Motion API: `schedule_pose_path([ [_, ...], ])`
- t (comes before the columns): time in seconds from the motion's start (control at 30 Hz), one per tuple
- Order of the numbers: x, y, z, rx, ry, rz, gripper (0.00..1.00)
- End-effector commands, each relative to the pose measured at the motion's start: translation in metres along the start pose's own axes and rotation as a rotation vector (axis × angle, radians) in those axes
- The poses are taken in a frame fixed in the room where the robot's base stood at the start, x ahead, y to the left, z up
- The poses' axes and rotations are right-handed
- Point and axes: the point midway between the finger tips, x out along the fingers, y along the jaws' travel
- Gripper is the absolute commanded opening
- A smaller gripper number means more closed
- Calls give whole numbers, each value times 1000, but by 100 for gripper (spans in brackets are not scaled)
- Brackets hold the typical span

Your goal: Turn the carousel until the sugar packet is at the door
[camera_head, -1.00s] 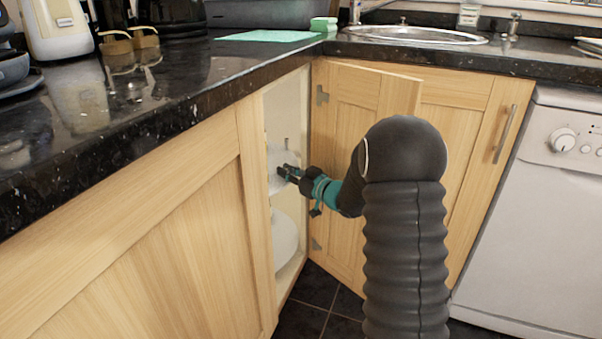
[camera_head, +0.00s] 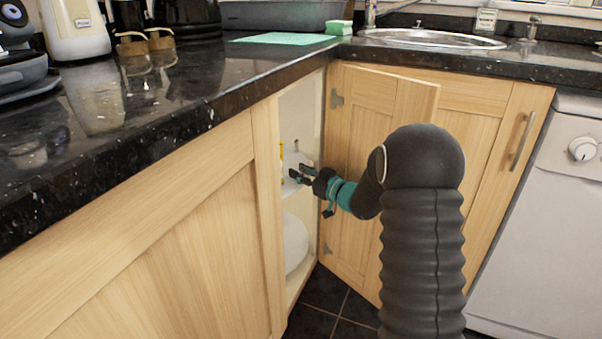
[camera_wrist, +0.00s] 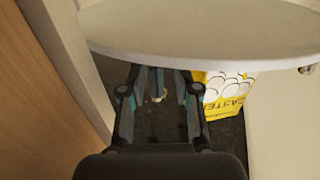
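The corner cabinet's door (camera_head: 372,130) stands open. Inside is a white carousel with an upper shelf (camera_head: 289,187) and a lower shelf (camera_head: 296,243). A thin yellow strip of the sugar packet (camera_head: 281,151) shows at the opening's left edge; the frame hides the rest. In the wrist view the packet (camera_wrist: 233,98) is yellow with white ovals and part of the word "CASTER", right of my fingers. A white carousel disc (camera_wrist: 200,28) crosses the top there. My gripper (camera_head: 297,174) is at the opening by the upper shelf, fingers apart and empty. I cannot tell whether they touch the carousel.
The cabinet's left frame (camera_head: 268,200) borders the narrow opening. A black granite counter (camera_head: 190,100) overhangs it, with a sink (camera_head: 432,38) at the back. A white appliance (camera_head: 545,220) stands at the right. Dark floor tiles (camera_head: 325,290) lie below.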

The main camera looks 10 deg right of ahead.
Motion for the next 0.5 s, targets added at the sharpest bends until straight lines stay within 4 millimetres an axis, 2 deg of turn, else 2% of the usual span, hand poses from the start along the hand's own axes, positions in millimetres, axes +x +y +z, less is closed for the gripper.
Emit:
schedule_pose_path([
  [0.33, -4, 3, 0, 0, -1, 5, 40],
  [0.5, -24, 4, 0, 0, 0, 8, 40],
])
